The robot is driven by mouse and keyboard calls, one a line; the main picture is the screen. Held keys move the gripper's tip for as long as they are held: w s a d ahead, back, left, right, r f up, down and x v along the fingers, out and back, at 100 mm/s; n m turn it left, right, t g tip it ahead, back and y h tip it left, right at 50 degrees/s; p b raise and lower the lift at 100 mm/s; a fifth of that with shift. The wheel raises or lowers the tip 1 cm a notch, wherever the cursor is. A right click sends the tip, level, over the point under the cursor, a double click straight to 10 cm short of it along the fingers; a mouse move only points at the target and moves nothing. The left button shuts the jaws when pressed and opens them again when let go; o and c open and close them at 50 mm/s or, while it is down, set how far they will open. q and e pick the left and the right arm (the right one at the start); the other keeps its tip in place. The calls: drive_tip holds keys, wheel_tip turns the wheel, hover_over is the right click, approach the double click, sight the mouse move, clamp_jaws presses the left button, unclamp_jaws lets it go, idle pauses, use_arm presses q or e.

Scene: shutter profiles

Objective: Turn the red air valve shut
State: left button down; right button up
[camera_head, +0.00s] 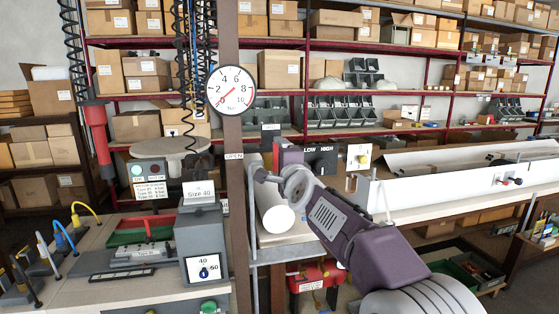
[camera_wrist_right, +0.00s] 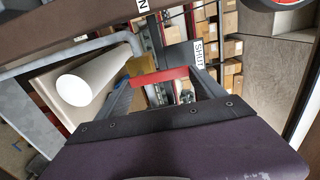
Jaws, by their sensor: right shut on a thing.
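The red air valve handle (camera_wrist_right: 165,76) shows in the right wrist view as a red bar spanning between my fingertips. My right gripper (camera_wrist_right: 166,84) is shut on it. A "SHUT" label (camera_wrist_right: 199,52) is just right of the handle in that view. In the head view my right arm reaches in from the lower right, and my right gripper (camera_head: 262,174) is at the brown post, below the "OPEN" label (camera_head: 234,156). The handle is hidden there. My left gripper is not in view.
A round pressure gauge (camera_head: 231,91) is on the brown post (camera_head: 232,200); its red needle points to the lower left, near the low end. A white roll (camera_head: 274,210) lies close beside my right gripper. A grey Size 40 machine (camera_head: 203,240) stands left of the post.

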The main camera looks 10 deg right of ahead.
drive_tip(key=o, duration=2.1)
drive_tip(key=shift+c, duration=0.2)
drive_tip(key=shift+s, duration=0.1)
drive_tip(key=s+b, duration=0.1)
drive_tip(key=s, duration=0.7)
drive_tip(key=shift+s+d, duration=0.15)
drive_tip(key=shift+s, duration=0.25)
